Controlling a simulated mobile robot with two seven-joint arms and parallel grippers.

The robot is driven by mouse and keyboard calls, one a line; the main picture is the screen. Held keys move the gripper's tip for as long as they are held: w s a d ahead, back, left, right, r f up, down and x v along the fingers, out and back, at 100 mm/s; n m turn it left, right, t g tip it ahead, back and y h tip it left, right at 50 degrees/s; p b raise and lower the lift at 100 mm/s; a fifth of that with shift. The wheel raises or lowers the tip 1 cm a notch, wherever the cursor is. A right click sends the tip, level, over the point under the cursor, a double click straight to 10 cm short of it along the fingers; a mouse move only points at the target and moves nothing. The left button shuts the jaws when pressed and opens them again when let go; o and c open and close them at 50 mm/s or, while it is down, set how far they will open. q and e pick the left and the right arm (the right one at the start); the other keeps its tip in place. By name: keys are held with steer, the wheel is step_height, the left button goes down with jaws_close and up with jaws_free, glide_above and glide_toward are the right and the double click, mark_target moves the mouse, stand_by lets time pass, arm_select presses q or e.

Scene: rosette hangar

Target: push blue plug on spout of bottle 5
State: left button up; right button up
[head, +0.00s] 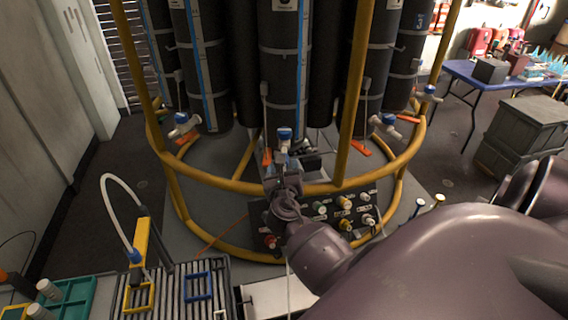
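Several dark grey bottles stand upright in a yellow ring frame (240,186). No number 5 is readable, so I cannot tell which is bottle 5. The front middle bottle (284,70) has a white spout with a blue piece (284,133) at its lower end. I cannot tell whether that blue piece is the plug or part of the spout. My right gripper (284,160) points away from me, just below the blue piece. Its fingers are mostly hidden by my wrist, and contact is unclear. My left gripper is out of view.
White spouts with blue parts also show at left (181,119) and right (388,120). A panel (292,224) with several coloured fittings lies behind my forearm. A slatted rack (165,300) is at lower left. A blue table (462,72) and grey crates (525,125) stand right.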

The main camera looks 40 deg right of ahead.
steer(key=v, duration=0.8)
stand_by(0.4)
